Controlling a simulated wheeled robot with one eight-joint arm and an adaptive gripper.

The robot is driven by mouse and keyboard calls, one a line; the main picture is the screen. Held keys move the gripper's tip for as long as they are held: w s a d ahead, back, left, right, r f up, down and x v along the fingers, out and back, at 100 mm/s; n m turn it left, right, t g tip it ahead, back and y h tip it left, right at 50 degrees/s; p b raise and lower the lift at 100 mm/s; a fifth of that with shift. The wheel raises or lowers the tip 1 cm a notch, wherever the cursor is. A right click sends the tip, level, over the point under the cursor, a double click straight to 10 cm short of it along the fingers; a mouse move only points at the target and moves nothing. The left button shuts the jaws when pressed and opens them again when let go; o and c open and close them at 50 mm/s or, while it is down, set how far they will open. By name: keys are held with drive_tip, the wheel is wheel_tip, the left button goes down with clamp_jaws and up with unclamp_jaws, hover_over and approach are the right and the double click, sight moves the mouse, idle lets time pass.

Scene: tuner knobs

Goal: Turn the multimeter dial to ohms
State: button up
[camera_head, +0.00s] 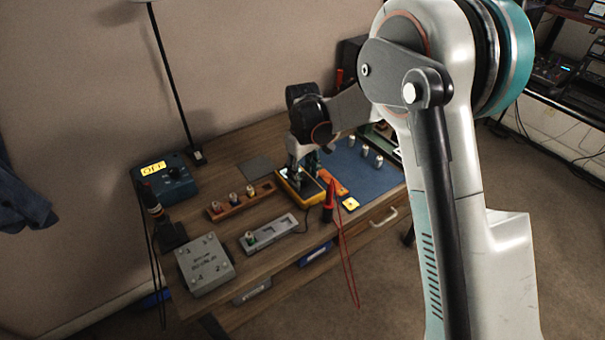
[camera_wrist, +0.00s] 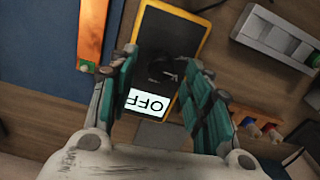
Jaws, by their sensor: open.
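The multimeter is a dark body with a yellow rim (camera_wrist: 189,62), and its white display reads OFF, upside down in the wrist view. Its dark dial (camera_wrist: 160,70) is hard to make out against the dark face; a small pale mark shows on its right side. My gripper (camera_wrist: 163,62) is open, with one teal finger on each side of the dial. Whether the fingers touch the dial I cannot tell. In the head view my gripper (camera_head: 303,168) is over the multimeter (camera_head: 286,184) on the workbench and hides most of it.
An orange piece (camera_wrist: 93,30) lies beside the multimeter on a blue mat (camera_head: 355,172). Red and black probes, a grey tray (camera_head: 268,234), a wooden rack (camera_head: 241,201), a grey box (camera_head: 205,264) and a blue unit reading OFF (camera_head: 168,181) stand around.

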sight(303, 178)
wheel_tip(303, 178, up, 11)
idle(0.4)
drive_tip(key=shift+s, duration=0.1)
